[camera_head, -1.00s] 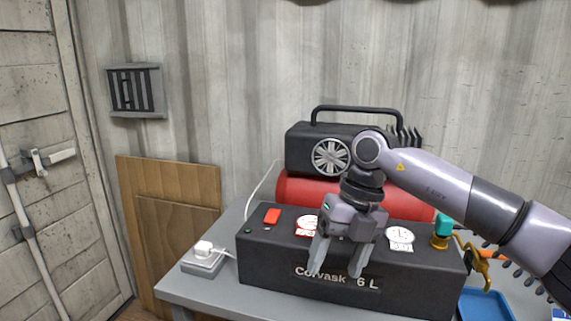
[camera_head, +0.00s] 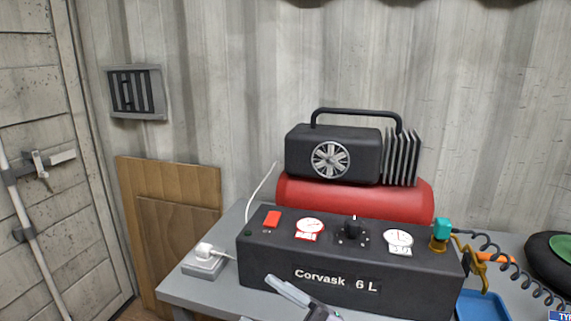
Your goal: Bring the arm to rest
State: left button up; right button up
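One of my grippers (camera_head: 285,300) shows at the bottom edge, in front of the compressor's black panel. Only part of its fingers and body is in the frame, so its opening cannot be judged. Its arm came in from the right earlier, so it is my right one. The compressor (camera_head: 350,275) marked "Corvask 6 L" stands on the grey table (camera_head: 180,288). Its panel carries a red switch (camera_head: 272,218), two dials (camera_head: 309,226) and a black knob (camera_head: 353,229). My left gripper is out of view.
A red tank (camera_head: 355,197) and black motor housing (camera_head: 330,150) rise behind the panel. To the right are a teal fitting (camera_head: 442,229), a coiled hose (camera_head: 515,272), a blue tray (camera_head: 483,306) and a black wheel (camera_head: 552,262). A white plug (camera_head: 203,250) sits at left.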

jog(key=s+d+f+m+t+h, duration=0.3)
jog(key=d+f+m+h, duration=0.5)
jog(key=d+f+m, duration=0.15)
jog(key=s+d+f+m+t+h, duration=0.3)
jog(key=d+f+m+h, duration=0.55)
jog(key=f, duration=0.25)
jog(key=s+d+f+m+g+h+p, duration=0.1)
jog(key=s+d+f+m+g+h, duration=0.1)
jog(key=s+f, duration=0.5)
jog(key=s+d+m+g, duration=0.1)
jog(key=s+d+g, duration=0.1)
jog(key=shift+s+d+f, duration=0.15)
jog(key=shift+s+d, duration=0.2)
jog(key=shift+s, duration=0.05)
jog(key=shift+h, duration=0.25)
jog(key=c, duration=0.4)
jog(key=shift+c, duration=0.5)
